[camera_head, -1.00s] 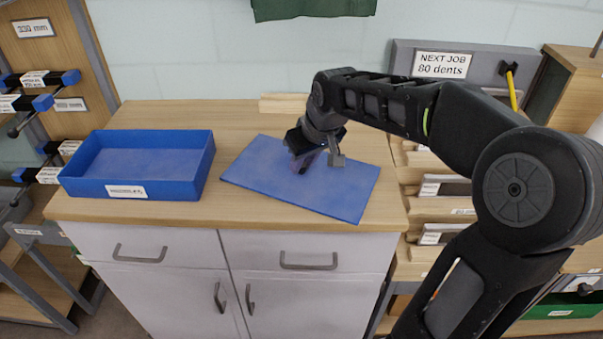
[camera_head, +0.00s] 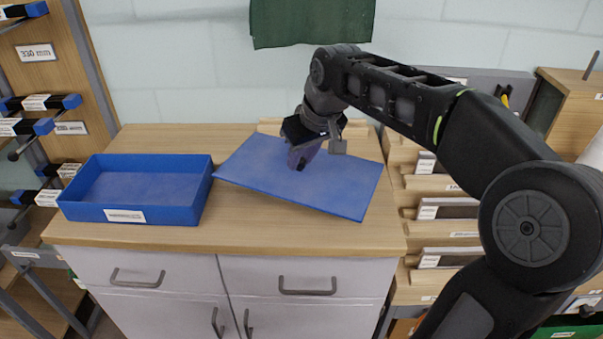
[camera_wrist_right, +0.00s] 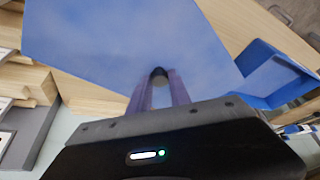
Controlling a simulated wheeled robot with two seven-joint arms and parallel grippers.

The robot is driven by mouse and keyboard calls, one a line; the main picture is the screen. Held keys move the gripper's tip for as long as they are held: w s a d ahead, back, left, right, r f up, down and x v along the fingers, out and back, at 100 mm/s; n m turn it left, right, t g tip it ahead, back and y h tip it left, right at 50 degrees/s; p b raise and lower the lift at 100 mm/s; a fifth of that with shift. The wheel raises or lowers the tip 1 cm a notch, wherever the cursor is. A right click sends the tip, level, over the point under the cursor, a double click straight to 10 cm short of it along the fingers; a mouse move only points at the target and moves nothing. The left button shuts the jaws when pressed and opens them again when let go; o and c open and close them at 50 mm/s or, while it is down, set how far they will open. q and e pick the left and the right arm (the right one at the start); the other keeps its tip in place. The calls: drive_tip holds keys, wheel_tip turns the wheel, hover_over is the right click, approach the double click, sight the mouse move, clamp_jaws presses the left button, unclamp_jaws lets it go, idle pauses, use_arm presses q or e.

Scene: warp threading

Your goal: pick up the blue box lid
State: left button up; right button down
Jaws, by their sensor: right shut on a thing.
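The blue box lid (camera_head: 325,185) is a flat blue panel at the right of the counter in the head view, and it looks raised off the wood. My right gripper (camera_head: 299,163) is over the lid's middle, shut on a small dark knob (camera_wrist_right: 158,73) on its top. The lid fills much of the right wrist view (camera_wrist_right: 120,40), beyond the two fingers. The open blue box (camera_head: 125,216) stands on the left of the counter, with the lid's left corner close to its right side in the picture. My left gripper is not in view.
The wooden counter (camera_head: 240,238) is bare in front of the box and lid. Racks with labelled parts (camera_head: 445,212) stand at the right, and a shelf (camera_head: 42,75) at the left.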

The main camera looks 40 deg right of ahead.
drive_tip(key=shift+r, duration=0.95)
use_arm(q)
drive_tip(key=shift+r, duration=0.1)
